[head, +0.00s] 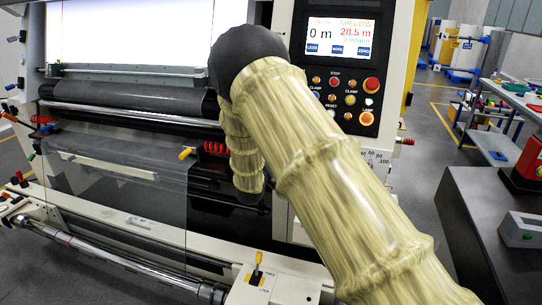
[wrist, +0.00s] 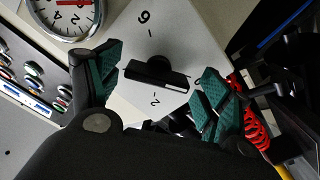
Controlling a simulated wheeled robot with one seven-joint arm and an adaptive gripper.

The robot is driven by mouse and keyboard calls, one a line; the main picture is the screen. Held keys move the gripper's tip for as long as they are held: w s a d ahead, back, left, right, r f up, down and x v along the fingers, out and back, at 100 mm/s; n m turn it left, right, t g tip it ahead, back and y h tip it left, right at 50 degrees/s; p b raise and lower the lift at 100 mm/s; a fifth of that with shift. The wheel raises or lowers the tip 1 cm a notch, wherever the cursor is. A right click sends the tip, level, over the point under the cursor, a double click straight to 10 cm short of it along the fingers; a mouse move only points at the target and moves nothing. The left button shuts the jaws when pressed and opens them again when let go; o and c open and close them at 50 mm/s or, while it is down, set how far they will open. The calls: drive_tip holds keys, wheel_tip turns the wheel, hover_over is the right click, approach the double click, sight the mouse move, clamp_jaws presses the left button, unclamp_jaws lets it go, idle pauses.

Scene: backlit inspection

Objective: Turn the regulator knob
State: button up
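The regulator knob (wrist: 157,74), a black bar-shaped handle, sits on a light grey plate (wrist: 180,38) printed with numbers, among them 6 and 2, in the wrist view. My gripper (wrist: 161,68) is open around it. One teal-padded finger is to the left of the knob and the other to its right, with a visible gap on each side. The fingers look apart from the knob; their depth relative to it is hard to tell. In the head view my arm hides the knob and the gripper.
A round gauge (wrist: 66,14) with a red needle is beside the plate. A red coiled hose (wrist: 253,115) runs close to the right finger. The head view shows the machine's control panel (head: 336,62), a small lever (head: 257,266) and a dark table (head: 478,225) on the right.

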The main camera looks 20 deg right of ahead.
drive_tip(key=shift+d, duration=0.1)
drive_tip(key=v, duration=1.2)
drive_tip(key=s+d+f+n+g+y, duration=0.1)
drive_tip(key=s+d+f+g+y, duration=0.2)
drive_tip(key=s+f, duration=1)
drive_tip(key=s+d+f+g+y, duration=0.1)
drive_tip(key=s+f+g+y, duration=0.25)
drive_tip(key=s+f, duration=0.95)
drive_tip(key=s+a+f+g+y, duration=0.1)
drive_tip(key=s+f+g, duration=0.3)
drive_tip(key=s, duration=1)
drive_tip(key=s+a+f+g+y, duration=0.1)
drive_tip(key=s+f+g, duration=0.3)
drive_tip(key=s+f, duration=0.5)
drive_tip(key=s+y, duration=0.1)
drive_tip(key=s, duration=0.4)
drive_tip(key=shift+m+y, duration=0.35)
drive_tip(key=shift+m, duration=0.05)
drive_tip(key=shift+g, duration=0.25)
